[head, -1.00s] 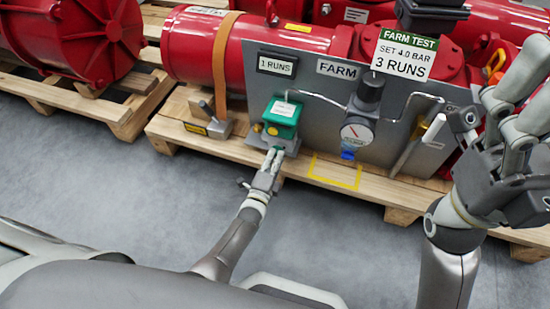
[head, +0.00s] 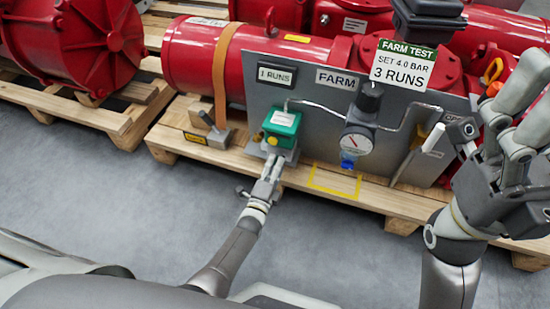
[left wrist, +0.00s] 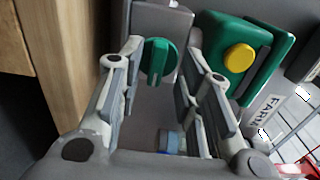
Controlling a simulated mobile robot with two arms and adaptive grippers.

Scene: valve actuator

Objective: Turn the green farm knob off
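A green knob (left wrist: 158,60) with a raised bar shows in the left wrist view, on a grey mount beside a green box (left wrist: 242,62) with a yellow button (left wrist: 239,57). The same green box (head: 282,122) is on the grey panel in the head view. My left gripper (head: 270,165) is just below it and covers the knob there. In the left wrist view its fingers (left wrist: 168,66) are apart, one on each side of the knob, with visible gaps; contact is not visible. My right gripper (head: 500,130) is raised at the right, far from the knob.
The grey panel (head: 316,122) carries a gauge (head: 356,142), thin pipes and a FARM label (head: 338,78). A lever with a white handle (head: 433,138) is near my right gripper. Red cylinders (head: 190,62) lie on wooden pallets (head: 100,122). Grey floor is clear in front.

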